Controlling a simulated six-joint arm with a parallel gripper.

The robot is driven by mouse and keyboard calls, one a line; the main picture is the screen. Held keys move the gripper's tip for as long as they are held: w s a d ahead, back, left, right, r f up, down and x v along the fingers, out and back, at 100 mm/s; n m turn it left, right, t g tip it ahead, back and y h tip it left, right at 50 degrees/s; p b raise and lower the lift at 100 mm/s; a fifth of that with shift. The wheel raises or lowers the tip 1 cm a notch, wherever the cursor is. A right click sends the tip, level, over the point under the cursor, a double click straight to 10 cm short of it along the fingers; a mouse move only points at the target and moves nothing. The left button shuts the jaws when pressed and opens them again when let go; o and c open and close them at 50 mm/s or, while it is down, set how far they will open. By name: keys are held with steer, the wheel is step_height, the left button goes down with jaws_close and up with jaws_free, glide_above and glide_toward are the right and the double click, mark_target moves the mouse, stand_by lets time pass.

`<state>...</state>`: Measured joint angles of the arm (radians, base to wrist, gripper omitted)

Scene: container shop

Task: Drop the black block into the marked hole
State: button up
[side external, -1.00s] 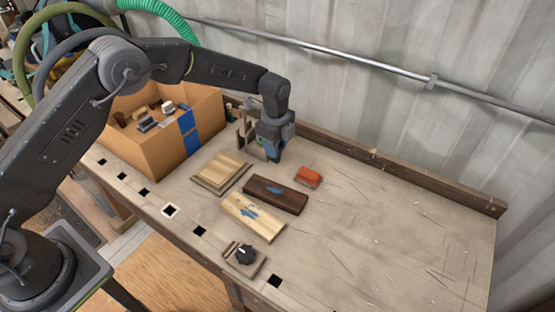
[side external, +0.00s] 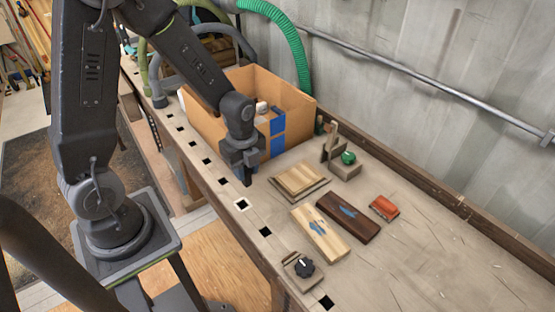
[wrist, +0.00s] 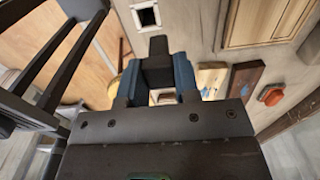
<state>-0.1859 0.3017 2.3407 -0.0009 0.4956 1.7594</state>
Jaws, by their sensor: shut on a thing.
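The black block (wrist: 158,62) is between the blue-padded jaws of my gripper in the wrist view. In the side external view, my gripper (side external: 246,170) points down with the dark block (side external: 248,181) showing at its tips. The marked hole (side external: 242,205) is a dark square with a white outline near the bench's front edge. It appears just below the block in the side view; the height gap is hard to judge. In the wrist view the marked hole (wrist: 148,15) shows at the top, slightly left of the block and apart from it.
More unmarked square holes (side external: 265,231) run along the bench edge. An open cardboard box (side external: 210,131) stands close behind my gripper. Wooden boards (side external: 319,233), a red block (side external: 384,208), a black knob (side external: 304,267) and a stand with a green ball (side external: 348,157) occupy the bench.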

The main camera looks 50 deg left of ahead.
step_height(320, 180, down, 6)
steer(key=s, duration=0.2)
stand_by(0.7)
steer(key=shift+a+f, duration=0.1)
steer(key=shift+f, duration=1.75)
stand_by(2.5)
steer(key=o, duration=0.9)
steer(key=shift+o, duration=0.2)
steer(key=shift+r, duration=0.1)
step_height(320, 180, up, 7)
stand_by(0.4)
